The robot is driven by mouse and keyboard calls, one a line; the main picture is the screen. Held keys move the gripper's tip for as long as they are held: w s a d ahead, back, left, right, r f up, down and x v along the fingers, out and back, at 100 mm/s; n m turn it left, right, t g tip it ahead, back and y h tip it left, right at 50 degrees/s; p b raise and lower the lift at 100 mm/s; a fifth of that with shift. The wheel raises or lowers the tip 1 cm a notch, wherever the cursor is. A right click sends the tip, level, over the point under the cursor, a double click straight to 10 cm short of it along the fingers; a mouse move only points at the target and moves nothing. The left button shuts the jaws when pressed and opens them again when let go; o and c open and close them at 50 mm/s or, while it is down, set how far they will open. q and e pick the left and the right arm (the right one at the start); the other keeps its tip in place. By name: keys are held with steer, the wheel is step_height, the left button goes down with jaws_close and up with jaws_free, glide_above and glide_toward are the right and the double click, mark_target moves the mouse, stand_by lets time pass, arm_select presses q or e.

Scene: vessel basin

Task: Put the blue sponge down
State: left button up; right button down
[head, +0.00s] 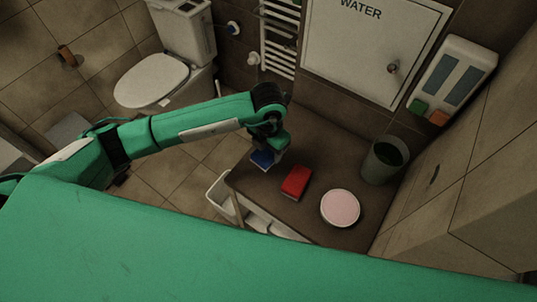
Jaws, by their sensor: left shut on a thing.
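The blue sponge (262,159) is at the left edge of the brown counter (323,160), under my left gripper (268,146). My left gripper is shut on the blue sponge and points down at it. The gripper hides part of the sponge. I cannot tell whether the sponge touches the counter top. My right gripper is not in view.
A red sponge-like block (296,183) lies just right of the blue sponge. A round pink-topped dish (340,208) and a dark green bin-like vessel (384,160) stand farther right. A white basket (222,197) is below the counter's left edge. A toilet (152,80) is behind.

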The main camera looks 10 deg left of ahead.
mark_target(269, 160)
arm_select(q)
steer(key=shift+f, duration=0.8)
steer(key=shift+f+p, duration=0.65)
steer(key=shift+f, duration=1.35)
steer(key=o, duration=0.9)
steer(key=shift+f, duration=0.1)
